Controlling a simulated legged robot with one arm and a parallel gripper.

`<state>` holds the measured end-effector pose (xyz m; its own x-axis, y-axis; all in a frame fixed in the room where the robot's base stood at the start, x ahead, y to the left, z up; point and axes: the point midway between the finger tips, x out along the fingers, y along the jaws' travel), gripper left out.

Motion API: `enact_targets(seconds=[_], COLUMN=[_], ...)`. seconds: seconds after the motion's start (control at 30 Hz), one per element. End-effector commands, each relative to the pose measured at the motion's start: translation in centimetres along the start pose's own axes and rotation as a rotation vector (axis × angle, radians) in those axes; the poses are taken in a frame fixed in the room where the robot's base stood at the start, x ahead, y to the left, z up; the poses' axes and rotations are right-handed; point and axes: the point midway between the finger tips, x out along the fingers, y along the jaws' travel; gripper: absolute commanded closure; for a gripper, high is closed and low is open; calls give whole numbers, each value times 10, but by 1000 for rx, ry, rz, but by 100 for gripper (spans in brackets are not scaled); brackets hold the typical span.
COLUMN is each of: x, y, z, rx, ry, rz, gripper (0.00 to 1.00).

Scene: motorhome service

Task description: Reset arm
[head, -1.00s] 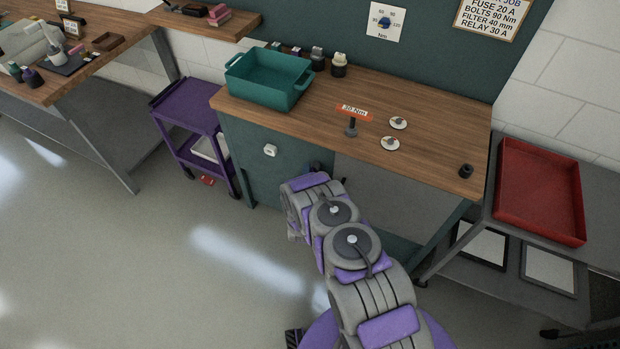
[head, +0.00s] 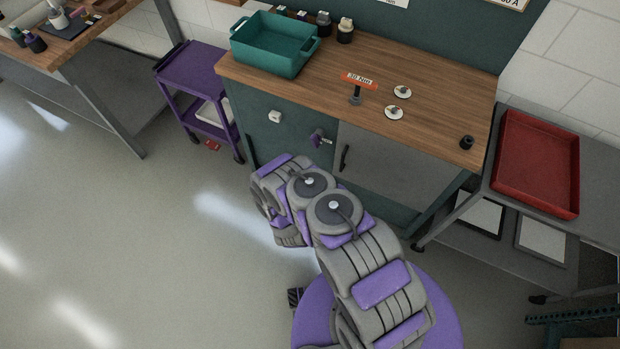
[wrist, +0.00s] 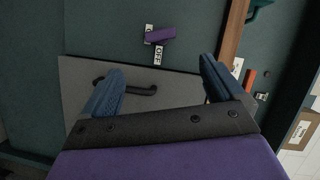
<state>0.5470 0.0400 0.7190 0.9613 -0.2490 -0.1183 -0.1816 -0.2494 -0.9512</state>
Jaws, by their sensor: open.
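My arm (head: 345,235), grey and purple, is folded low in front of the workbench in the head view. Its gripper end is hidden there behind the arm links. In the wrist view my gripper (wrist: 160,85) is open, with two blue fingers wide apart and nothing between them. It faces the bench front, where a grey cabinet door with a dark handle (wrist: 140,90) shows behind the fingers. A purple rotary switch (wrist: 160,35) with an OFF label is above the door; it also shows on the bench front in the head view (head: 317,139).
A red tray (head: 537,165) is on the grey table at right. A purple cart (head: 190,70) stands left. The floor at left is clear.

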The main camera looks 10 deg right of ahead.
Motion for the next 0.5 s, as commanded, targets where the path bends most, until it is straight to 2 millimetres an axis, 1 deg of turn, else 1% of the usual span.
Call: enact_targets(seconds=[0.03, 0.1, 0.2, 0.5], x=[-8, -16, -22, -24], y=[0, 0, 0, 1], z=[1, 1, 0, 0], rx=[-3, -2, -2, 1], ry=[-4, -4, -2, 0], rz=[3, 2, 1, 1], gripper=[5, 5, 5, 5])
